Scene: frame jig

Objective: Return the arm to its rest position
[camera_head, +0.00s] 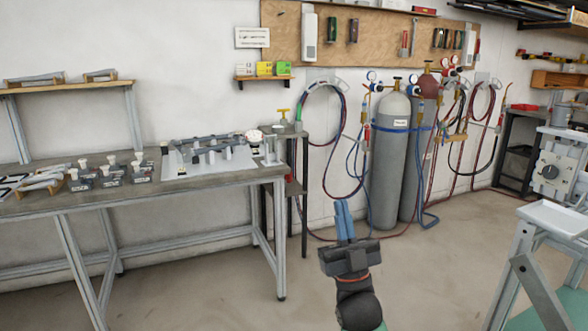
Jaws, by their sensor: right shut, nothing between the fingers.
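My right gripper (344,221) shows at the lower middle of the head view, its blue fingers pointing up and away from me. The fingers are together with nothing between them. The gripper is in free space over the floor, to the right of the workbench and apart from it. My left gripper is not in the picture. A frame jig (212,165) with dark bars on a light plate sits on the workbench (230,180) at the left.
Several small clamp-like blocks (110,175) stand on the bench's left part. Gas cylinders (388,165) with hoses stand by the wall behind the gripper. A grey metal stand (520,265) is at the right. The floor (430,270) between is clear.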

